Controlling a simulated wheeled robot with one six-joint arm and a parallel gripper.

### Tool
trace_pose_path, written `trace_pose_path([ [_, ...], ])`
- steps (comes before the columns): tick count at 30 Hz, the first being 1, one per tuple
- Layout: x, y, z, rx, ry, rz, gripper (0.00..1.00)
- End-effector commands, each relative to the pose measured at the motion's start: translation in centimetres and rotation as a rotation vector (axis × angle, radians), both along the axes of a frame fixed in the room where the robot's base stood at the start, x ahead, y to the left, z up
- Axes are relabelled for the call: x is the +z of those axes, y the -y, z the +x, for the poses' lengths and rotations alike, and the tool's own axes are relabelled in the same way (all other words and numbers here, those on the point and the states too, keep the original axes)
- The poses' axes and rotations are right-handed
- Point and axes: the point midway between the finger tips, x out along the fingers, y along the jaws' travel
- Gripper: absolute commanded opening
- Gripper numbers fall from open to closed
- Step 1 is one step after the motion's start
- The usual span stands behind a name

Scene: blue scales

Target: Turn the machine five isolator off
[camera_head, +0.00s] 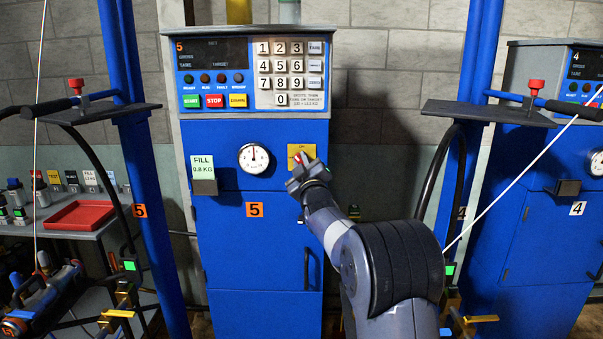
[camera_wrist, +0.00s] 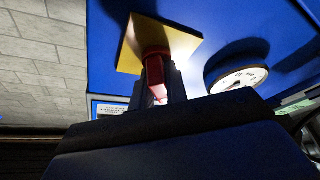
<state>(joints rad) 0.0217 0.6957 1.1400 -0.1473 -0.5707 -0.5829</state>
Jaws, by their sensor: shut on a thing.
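Machine five (camera_head: 254,255) is a blue cabinet with an orange "5" label, standing in the middle of the head view. Its isolator is a red handle on a yellow square plate (camera_head: 309,151), right of the round gauge. My gripper (camera_head: 298,166) is at the plate, and its fingers hide part of the handle. In the wrist view the red isolator handle (camera_wrist: 156,62) stands out from the yellow plate (camera_wrist: 187,41). The fingers of my gripper (camera_wrist: 162,88) are closed around the handle. The plate looks tilted in this view because of the camera's angle.
A white gauge (camera_head: 254,158) and a "FILL 0.8 KG" card (camera_head: 202,168) sit left of the isolator. The keypad panel (camera_head: 290,75) is above. Blue posts (camera_head: 137,160) with shelves flank the cabinet. Machine four (camera_head: 540,220) stands at right, a red tray (camera_head: 80,214) at left.

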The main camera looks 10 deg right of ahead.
Motion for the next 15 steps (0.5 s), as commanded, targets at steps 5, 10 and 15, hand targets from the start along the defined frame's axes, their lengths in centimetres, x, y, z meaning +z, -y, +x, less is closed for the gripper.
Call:
trace_pose_path([
  [5,-0.01,0.10,-0.01,-0.001,-0.033,-0.167,0.00],
  [10,0.18,0.05,0.01,-0.002,-0.066,-0.326,0.00],
  [15,0.32,0.06,0.03,-0.001,-0.098,-0.480,0.00],
])
